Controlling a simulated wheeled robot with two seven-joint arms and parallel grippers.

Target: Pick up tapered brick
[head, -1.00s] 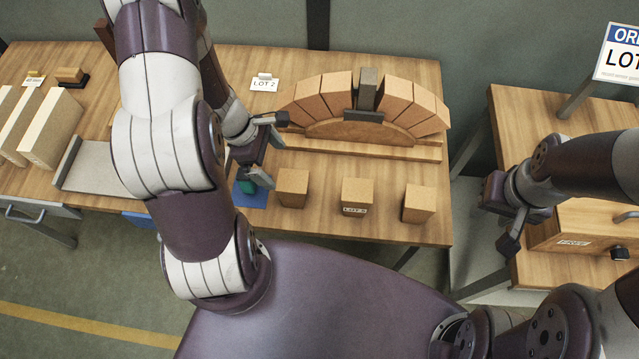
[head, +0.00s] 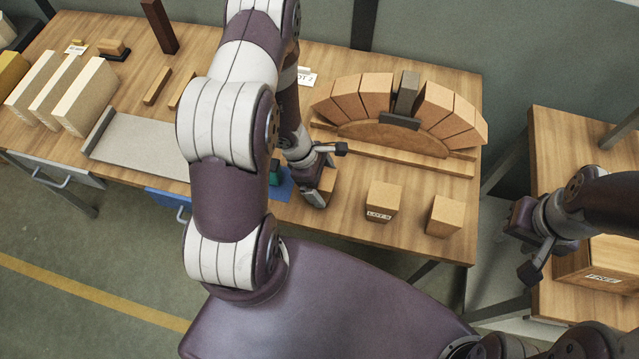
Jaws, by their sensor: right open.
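Three tan tapered bricks stand in a row along the table's front. The leftmost brick (head: 331,184) is partly hidden by my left gripper (head: 327,173). The middle brick (head: 384,198) bears a lot label, and the right brick (head: 444,216) stands near the table's right end. My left gripper is at the leftmost brick with its fingers spread, one at the brick's far side and one at its near left. Whether they touch it I cannot tell. My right gripper (head: 535,248) is open and empty, beside the right-hand table.
A brick arch (head: 350,97) with a dark keystone (head: 406,92) stands behind the row on a wooden form (head: 390,138). A grey tray (head: 135,142) and pale slabs (head: 88,92) are further left. A wooden box (head: 605,265) is at right.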

